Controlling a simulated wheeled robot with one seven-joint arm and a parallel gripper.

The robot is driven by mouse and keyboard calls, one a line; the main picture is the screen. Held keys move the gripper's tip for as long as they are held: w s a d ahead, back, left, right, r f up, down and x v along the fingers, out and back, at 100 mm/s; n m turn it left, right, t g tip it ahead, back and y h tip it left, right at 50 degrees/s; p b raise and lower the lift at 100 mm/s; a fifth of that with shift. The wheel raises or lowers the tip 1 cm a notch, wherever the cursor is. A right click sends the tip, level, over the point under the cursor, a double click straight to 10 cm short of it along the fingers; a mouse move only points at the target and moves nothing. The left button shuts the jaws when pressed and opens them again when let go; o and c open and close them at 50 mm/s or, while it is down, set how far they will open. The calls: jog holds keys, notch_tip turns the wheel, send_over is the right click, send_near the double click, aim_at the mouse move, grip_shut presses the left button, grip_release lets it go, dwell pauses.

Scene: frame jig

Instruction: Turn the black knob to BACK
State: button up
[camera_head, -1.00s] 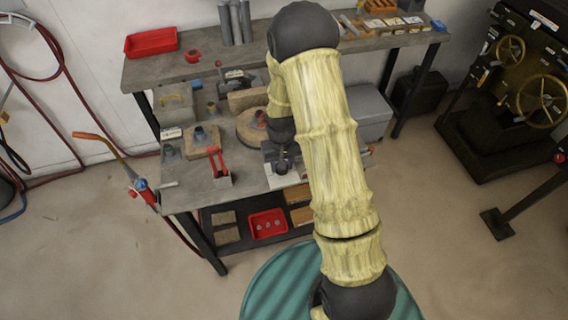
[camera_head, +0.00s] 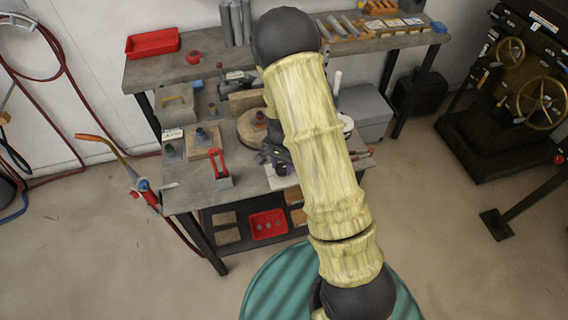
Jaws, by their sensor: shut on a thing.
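My gripper (camera_head: 277,158) is small and dark in the head view, low over the front of the workbench, partly behind my arm. It is shut at a pale plate (camera_head: 284,181) near the bench's front edge. The black knob is not clearly visible; it is hidden in or under the gripper there. Its pointing direction and any BACK marking cannot be read.
A red toggle clamp (camera_head: 219,166) and a wooden block (camera_head: 203,142) with a dark fitting stand left of the gripper. A round wooden disc (camera_head: 246,132) lies just behind. A grey box (camera_head: 365,112) is right of my arm. A torch (camera_head: 142,184) hangs at the left.

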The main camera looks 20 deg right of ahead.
aim_at(283, 166)
jog(key=shift+w, duration=0.2)
jog(key=o, duration=1)
jog(key=shift+d, duration=0.1)
jog(key=shift+r, duration=0.55)
notch_tip(283, 166, up, 16)
jog(key=shift+r+b, duration=0.15)
jog(key=shift+b, duration=0.25)
jog(key=shift+d, duration=0.1)
jog(key=s+r+n+t, duration=0.1)
jog(key=s+n+t, duration=0.1)
jog(key=s+n, duration=0.7)
jog(key=s, duration=0.5)
jog(key=shift+s+d+r+t, duration=0.2)
jog(key=shift+s+t, duration=0.1)
jog(key=shift+s, duration=0.1)
